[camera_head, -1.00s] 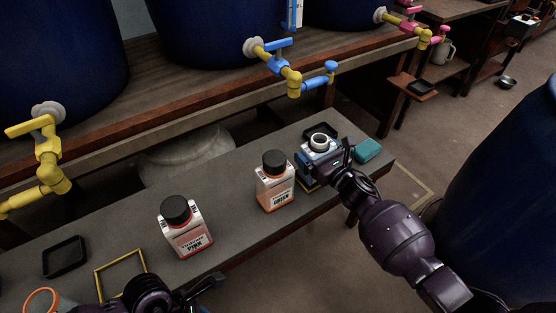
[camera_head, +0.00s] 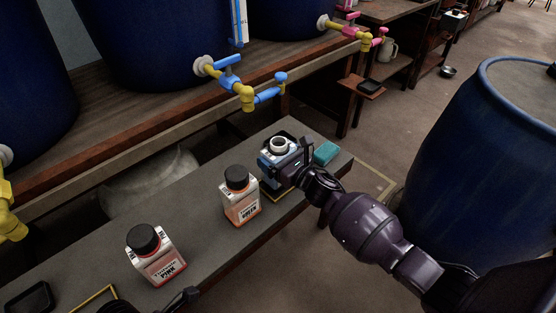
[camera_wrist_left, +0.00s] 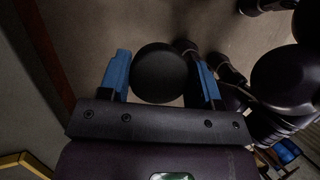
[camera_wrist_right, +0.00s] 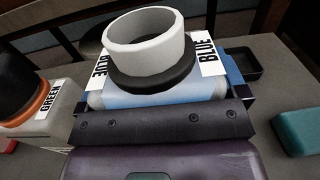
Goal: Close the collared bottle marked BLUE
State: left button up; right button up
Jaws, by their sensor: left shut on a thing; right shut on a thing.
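The BLUE bottle (camera_head: 277,160) stands upright on the bench, with a bare white collar (camera_head: 278,144) and no cap on it. My right gripper (camera_head: 290,165) is shut on its body. In the right wrist view its BLUE label (camera_wrist_right: 207,50) and open white neck (camera_wrist_right: 147,42) show close up. My left gripper (camera_wrist_left: 160,80) is shut on a round black cap (camera_wrist_left: 159,72), held between its blue finger pads. In the head view only a little of the left gripper shows at the bottom edge, and its cap is hidden.
The capped GREEN bottle (camera_head: 240,200) stands just left of the BLUE one, and the capped PINK bottle (camera_head: 156,258) farther left. A teal block (camera_head: 326,153) lies right of the BLUE bottle. A black tray (camera_head: 30,298) is at lower left. Taps overhang the bench's back.

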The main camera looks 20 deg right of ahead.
pick_arm(q)
jog(key=w+r+t+p, duration=0.1)
jog(key=w+r+p, duration=0.2)
jog(key=r, duration=0.5)
jog(key=w+r+t+p, duration=0.2)
jog(key=w+r+p, duration=0.2)
jog(key=r, duration=0.5)
jog(key=shift+w+r+m, duration=0.2)
jog(key=shift+w+m, duration=0.1)
pick_arm(e)
notch_tip(320, 180, up, 18)
pick_arm(q)
jog(key=shift+m, duration=0.3)
